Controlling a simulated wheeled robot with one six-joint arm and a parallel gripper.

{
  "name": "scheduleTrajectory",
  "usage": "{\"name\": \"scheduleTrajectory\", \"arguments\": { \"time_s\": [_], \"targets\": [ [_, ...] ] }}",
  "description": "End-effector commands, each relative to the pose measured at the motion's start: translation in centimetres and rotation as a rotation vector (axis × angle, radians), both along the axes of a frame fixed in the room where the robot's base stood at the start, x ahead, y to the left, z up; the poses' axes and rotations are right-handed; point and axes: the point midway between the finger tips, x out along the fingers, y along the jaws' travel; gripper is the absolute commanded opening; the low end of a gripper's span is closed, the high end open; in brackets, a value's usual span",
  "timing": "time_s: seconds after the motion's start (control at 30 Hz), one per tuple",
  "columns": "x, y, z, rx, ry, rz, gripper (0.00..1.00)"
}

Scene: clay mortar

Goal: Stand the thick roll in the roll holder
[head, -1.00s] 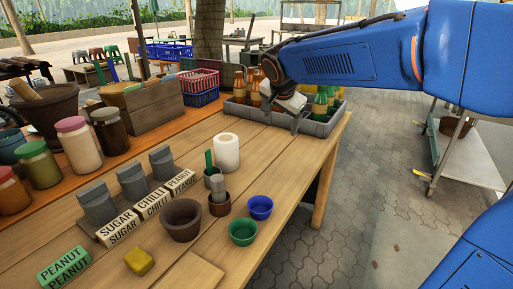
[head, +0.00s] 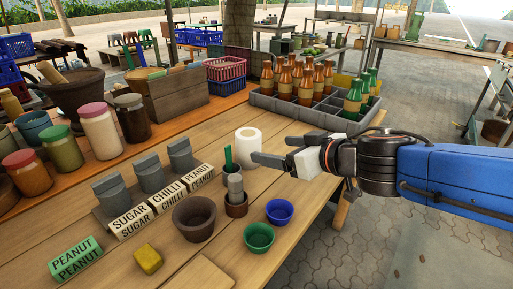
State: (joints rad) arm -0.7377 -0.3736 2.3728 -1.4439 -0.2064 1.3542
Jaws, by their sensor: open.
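A thick white roll (head: 248,147) stands upright on the wooden table, left of my gripper. My gripper (head: 272,150) is open and empty, its grey fingers pointing left at the roll. One fingertip shows close in front of the roll's right side; I cannot tell whether it touches. Just in front of the roll are two small brown cups, one with a grey cylinder (head: 235,187) standing in it and one with a green stick (head: 228,158). I cannot tell which thing is the roll holder.
A grey divided crate (head: 310,112) with brown and green bottles stands behind my gripper. In front are a brown bowl (head: 194,219), a green bowl (head: 259,238), a blue bowl (head: 279,212) and a yellow block (head: 148,259). Labelled blocks and grey holders line the left.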

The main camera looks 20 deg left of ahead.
Motion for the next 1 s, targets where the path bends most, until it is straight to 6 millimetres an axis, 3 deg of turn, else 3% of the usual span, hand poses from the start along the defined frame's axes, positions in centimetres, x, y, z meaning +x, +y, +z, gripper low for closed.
{"name": "scheduleTrajectory", "arguments": {
  "time_s": [1.0],
  "targets": [
    [5.7, 7.8, -3.9, 0.000, 0.002, -0.004, 0.78]
  ]
}}
